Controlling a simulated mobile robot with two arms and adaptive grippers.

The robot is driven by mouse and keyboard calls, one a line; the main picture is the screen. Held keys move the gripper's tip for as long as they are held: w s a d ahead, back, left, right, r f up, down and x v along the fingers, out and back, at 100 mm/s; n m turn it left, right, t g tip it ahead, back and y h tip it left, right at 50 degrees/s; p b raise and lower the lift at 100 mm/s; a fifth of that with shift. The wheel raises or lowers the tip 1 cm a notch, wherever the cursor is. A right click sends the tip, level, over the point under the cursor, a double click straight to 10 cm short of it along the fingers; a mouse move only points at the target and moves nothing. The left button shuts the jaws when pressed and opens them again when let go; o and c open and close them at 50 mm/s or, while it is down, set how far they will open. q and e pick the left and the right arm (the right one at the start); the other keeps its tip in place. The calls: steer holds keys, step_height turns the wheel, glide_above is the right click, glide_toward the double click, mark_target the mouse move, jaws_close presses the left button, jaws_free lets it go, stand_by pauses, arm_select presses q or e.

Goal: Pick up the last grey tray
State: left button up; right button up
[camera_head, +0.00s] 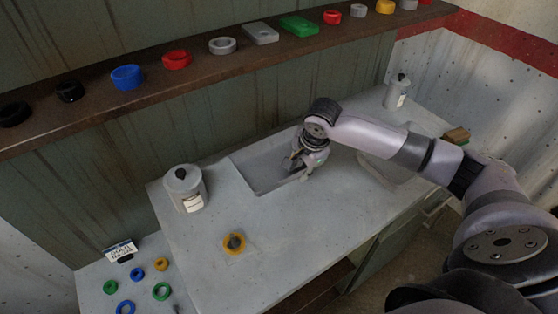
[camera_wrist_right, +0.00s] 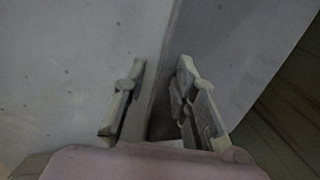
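A grey rectangular tray or basin (camera_head: 258,172) shows on the pale counter, behind and left of my right gripper; I cannot tell whether it is sunk in the top. My right gripper (camera_head: 300,165) points down at its right end. In the wrist view the right gripper's fingers (camera_wrist_right: 158,98) are apart, with a thin pale edge (camera_wrist_right: 165,75) running between them; contact is not clear. A pale tray-like shape (camera_head: 388,172) lies on the counter, partly hidden by my right arm. A small grey tray (camera_head: 261,33) lies on the shelf. My left gripper is out of view.
The shelf (camera_head: 205,62) holds coloured rings and a green tray (camera_head: 299,26). A lidded grey canister (camera_head: 185,188) stands at the counter's left, another (camera_head: 397,91) at its back right. A yellow ring (camera_head: 234,244) lies in front. Several rings lie on a lower surface at left.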

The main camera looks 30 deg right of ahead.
steer(key=shift+x, duration=1)
jaws_close()
